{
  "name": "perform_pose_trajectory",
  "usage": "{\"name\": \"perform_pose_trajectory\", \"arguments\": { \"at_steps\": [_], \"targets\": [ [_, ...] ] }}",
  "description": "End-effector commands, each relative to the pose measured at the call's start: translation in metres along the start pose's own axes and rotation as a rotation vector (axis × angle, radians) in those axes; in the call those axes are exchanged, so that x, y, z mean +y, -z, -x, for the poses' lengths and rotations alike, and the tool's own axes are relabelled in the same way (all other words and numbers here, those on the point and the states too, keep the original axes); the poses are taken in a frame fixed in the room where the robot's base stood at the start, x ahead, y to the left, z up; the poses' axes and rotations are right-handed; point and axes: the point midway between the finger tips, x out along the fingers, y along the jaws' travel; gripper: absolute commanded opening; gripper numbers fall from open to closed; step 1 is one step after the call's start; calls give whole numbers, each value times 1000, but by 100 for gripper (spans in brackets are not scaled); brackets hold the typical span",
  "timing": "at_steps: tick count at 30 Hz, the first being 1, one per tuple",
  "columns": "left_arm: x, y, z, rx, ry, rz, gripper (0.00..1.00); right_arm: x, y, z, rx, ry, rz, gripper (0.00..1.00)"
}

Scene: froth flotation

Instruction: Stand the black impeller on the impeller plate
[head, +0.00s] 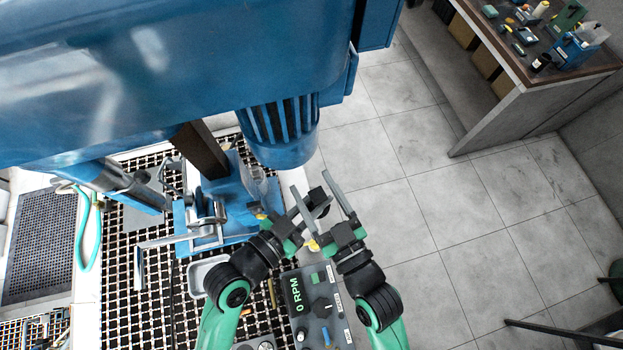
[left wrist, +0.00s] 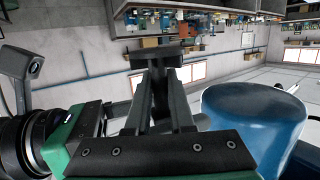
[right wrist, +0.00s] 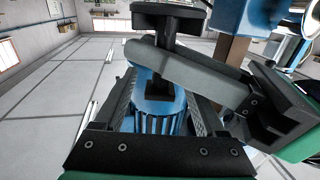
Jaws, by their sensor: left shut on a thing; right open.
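My left gripper (head: 316,204) is shut on the black impeller (head: 318,195), in mid-air in front of the blue motor. In the left wrist view the impeller (left wrist: 168,56) shows a wide, flat head beyond the two fingers. In the right wrist view the impeller (right wrist: 167,28) is T-shaped, with its stem gripped by the left fingers. My right gripper (head: 311,181) is open and empty, its fingers on either side of the impeller area; I cannot tell whether they touch it. A grey plate (head: 143,214) lies on the grating at left; I cannot tell whether it is the impeller plate.
The blue machine body (head: 150,70) and its ribbed motor (head: 280,135) hang close behind the grippers. A control box (head: 318,300) reading 0 RPM and a small grey tray (head: 205,272) sit below. A cluttered bench (head: 500,90) stands far right.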

Motion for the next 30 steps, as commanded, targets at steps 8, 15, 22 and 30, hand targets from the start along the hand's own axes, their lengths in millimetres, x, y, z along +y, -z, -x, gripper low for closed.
{"name": "perform_pose_trajectory", "arguments": {
  "at_steps": [8,15,22,30],
  "targets": [
    [0,0,0,1,0,0,0,0,0,-17,0,-1,0,72],
    [0,0,0,1,0,0,0,0,0,-17,0,-1,0,60],
    [0,0,0,1,0,0,0,0,0,-17,0,-1,0,18],
    [0,0,0,1,0,0,28,0,1,-17,1,-1,0,0]
  ]
}}
